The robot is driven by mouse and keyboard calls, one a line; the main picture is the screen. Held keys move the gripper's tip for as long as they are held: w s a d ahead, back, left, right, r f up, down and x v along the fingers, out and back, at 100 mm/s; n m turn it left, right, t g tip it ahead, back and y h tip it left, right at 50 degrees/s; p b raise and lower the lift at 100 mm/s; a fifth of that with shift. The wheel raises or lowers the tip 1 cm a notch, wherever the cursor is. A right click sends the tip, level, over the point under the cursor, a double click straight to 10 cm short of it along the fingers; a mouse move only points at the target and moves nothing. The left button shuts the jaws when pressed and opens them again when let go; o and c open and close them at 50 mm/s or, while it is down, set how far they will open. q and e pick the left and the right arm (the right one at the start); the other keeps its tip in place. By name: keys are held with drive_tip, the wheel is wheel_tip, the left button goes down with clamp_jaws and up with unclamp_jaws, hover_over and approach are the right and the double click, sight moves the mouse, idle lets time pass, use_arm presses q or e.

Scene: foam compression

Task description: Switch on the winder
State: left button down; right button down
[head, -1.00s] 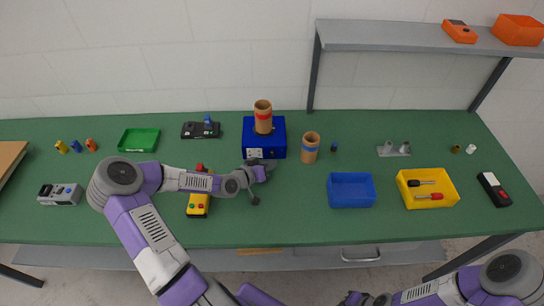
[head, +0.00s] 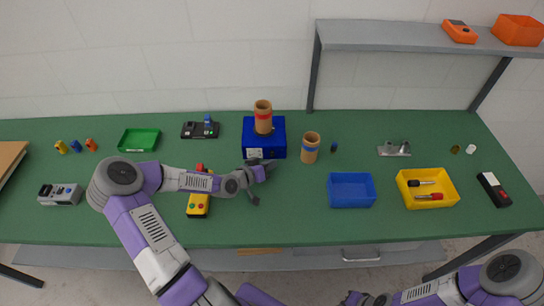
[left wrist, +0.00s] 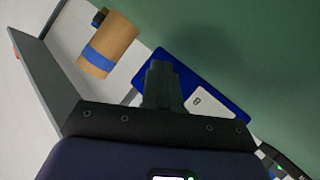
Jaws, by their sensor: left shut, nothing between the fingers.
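The winder (head: 281,136) is a blue box at the back middle of the table. A brown cardboard tube with a red band (head: 263,111) stands upright on it. A pale switch panel (head: 254,153) is on its front side. The blue box (left wrist: 216,91) and the white panel with a small dark-edged switch (left wrist: 196,101) also show in the left wrist view. My left gripper (head: 267,165) is just in front of the panel, shut and empty. Its closed fingers (left wrist: 158,72) hide part of the box. I cannot tell whether they touch it. The right gripper's fingers are not clear at the bottom edge.
A cardboard tube with a blue band (head: 310,148) stands close right of the winder. A yellow button box (head: 198,206) lies near my left forearm. A blue tray (head: 351,201) and a yellow tray (head: 448,200) are to the right. A green tray (head: 139,140) is at the left.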

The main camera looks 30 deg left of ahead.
use_arm(q)
drive_tip(key=shift+w, duration=0.1)
idle(0.3)
drive_tip(key=shift+w+a+f, duration=0.1)
drive_tip(key=shift+w+a, duration=0.1)
drive_tip(key=shift+w, duration=0.1)
drive_tip(key=shift+w+a, duration=0.15)
drive_tip(key=shift+w, duration=0.05)
idle(0.8)
drive_tip(key=shift+s+d, duration=0.35)
drive_tip(key=shift+s, duration=0.3)
drive_tip(key=shift+s+d+r+p, duration=0.15)
drive_tip(key=shift+s+d+p, duration=0.1)
drive_tip(key=shift+s+d, duration=0.35)
drive_tip(key=shift+s+d+r+p, duration=0.1)
drive_tip(key=shift+s+d+p, duration=0.15)
drive_tip(key=shift+s, duration=0.55)
drive_tip(key=shift+s+d+r+p, duration=0.2)
drive_tip(key=shift+s+d, duration=0.25)
drive_tip(key=shift+s, duration=0.25)
